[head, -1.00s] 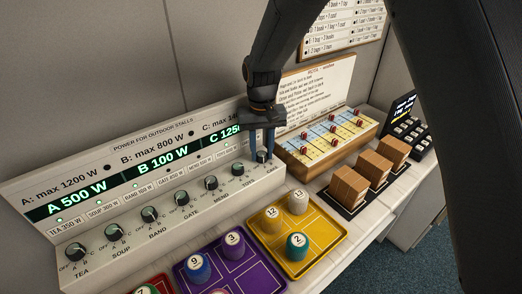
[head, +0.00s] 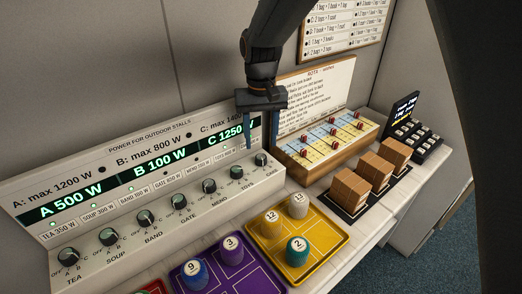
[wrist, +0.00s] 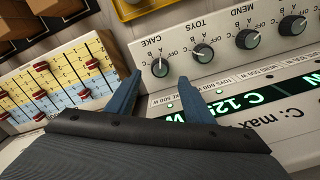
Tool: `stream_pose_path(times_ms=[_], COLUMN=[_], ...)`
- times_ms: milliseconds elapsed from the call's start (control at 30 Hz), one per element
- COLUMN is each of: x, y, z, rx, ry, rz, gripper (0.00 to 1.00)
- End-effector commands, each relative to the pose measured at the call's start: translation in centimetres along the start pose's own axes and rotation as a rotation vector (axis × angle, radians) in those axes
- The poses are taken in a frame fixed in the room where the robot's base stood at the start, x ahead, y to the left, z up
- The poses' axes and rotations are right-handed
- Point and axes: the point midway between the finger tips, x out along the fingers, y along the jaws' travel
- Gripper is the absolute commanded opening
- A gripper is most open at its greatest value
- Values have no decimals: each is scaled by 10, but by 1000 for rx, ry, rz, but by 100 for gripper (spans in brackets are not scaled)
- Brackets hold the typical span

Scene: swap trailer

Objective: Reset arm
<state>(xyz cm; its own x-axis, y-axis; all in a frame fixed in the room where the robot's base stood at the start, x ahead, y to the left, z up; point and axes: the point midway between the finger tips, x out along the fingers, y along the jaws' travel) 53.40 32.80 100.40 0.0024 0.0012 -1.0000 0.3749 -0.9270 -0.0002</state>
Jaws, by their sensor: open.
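The white power panel (head: 150,200) has a row of dark knobs, each marked OFF, A, B, C. The cake knob (head: 261,160) is the last on the right; in the wrist view the cake knob (wrist: 160,67) lies just beyond the fingertips. Its pointer setting is too small to read surely. My gripper (head: 262,145) is open and empty, its two blue fingers well apart above the knob. In the wrist view my gripper (wrist: 158,76) shows a finger either side of the knob's line, apart from it. The display reads A 500 W, B 100 W, C 1250 W.
The toys knob (head: 236,172) is close on the left. A slider board (head: 326,140) stands right of the panel. A yellow tray (head: 325,254) and a purple tray (head: 240,274) with numbered pieces lie in front. Brown boxes (head: 352,188) stand further right.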

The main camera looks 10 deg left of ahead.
Motion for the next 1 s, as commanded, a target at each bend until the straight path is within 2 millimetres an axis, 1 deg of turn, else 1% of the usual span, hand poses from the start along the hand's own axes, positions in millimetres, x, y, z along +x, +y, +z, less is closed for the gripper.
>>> stream_pose_path(times_ms=[100,200,567,633,667,767,800,867,900,967,1000], x=[-13,-20,-22,-22,-22,-21,-20,-17,-15,-12,-9], y=[0,0,0,10,18,58,80,113,134,163,180], z=[-1,-1,0,3,7,27,40,65,83,114,134], rx=[0,0,0,11,20,64,89,130,159,200,227], ry=[1,2,0,2,4,15,22,34,43,56,64], rz=[0,0,0,0,-1,-2,-2,-3,-2,0,1], gripper=[48,48,48,48,48,48,48,48,48,48,48])
